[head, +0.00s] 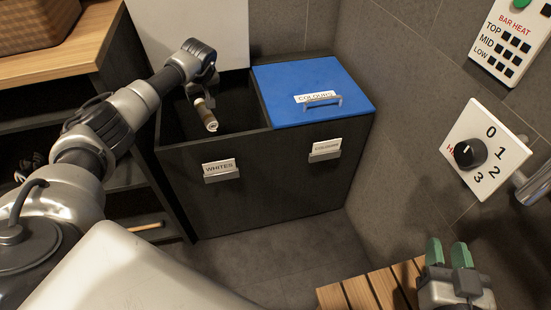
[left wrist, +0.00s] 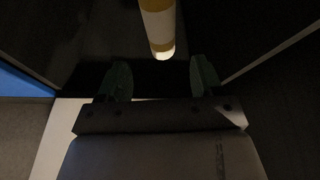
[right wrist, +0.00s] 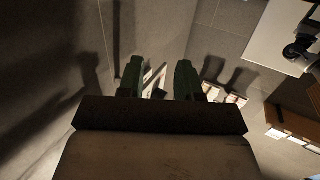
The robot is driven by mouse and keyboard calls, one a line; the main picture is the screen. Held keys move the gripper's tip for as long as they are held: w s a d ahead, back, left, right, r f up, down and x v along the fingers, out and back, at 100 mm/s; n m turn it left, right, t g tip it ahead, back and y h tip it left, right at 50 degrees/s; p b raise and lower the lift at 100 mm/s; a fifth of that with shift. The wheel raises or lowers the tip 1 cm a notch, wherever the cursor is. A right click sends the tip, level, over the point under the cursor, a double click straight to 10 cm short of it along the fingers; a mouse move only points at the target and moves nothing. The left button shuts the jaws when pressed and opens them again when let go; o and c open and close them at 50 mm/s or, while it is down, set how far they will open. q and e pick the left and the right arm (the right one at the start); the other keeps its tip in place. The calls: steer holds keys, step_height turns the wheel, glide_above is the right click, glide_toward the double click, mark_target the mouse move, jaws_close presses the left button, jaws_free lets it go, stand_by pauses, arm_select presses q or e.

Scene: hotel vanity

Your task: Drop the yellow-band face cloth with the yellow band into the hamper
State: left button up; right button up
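The yellow-band face cloth (head: 207,116) is a white roll with yellow-tan bands. It is over the open left compartment of the dark hamper (head: 185,160), labelled WHITES. My left gripper (head: 205,88) is just above the cloth. In the left wrist view, the cloth (left wrist: 158,25) shows beyond the parted fingers of my left gripper (left wrist: 161,80), with gaps on both sides and no contact visible. The compartment's floor is dark, so how far the cloth is above it is unclear. My right gripper (head: 448,252) is open and empty at the lower right; its parted fingers (right wrist: 158,82) show in the right wrist view.
A blue lid (head: 310,82) labelled COLOURS covers the hamper's right compartment. A wooden slatted bench (head: 365,292) is at the bottom right. A dial panel (head: 486,150) and a bar heater panel (head: 513,45) are on the right wall. A wooden-topped shelf unit (head: 85,50) stands left.

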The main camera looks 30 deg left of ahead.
arm_select(q)
steer(key=shift+o, duration=0.8)
steer(key=shift+d+r, duration=0.1)
steer(key=shift+r, duration=0.35)
steer(key=p+v, duration=0.3)
steer(key=v, duration=0.7)
arm_select(e)
steer(key=s+d+f+g+h, duration=0.2)
steer(key=s+d+f+g, duration=0.1)
steer(key=s+f+g, duration=0.3)
steer(key=shift+s+d+f+g+h, duration=0.2)
steer(key=shift+s+f+g+h, duration=0.15)
steer(key=shift+f+g, duration=0.9)
arm_select(q)
steer(key=shift+f, duration=0.15)
arm_select(e)
steer(key=shift+r, duration=0.2)
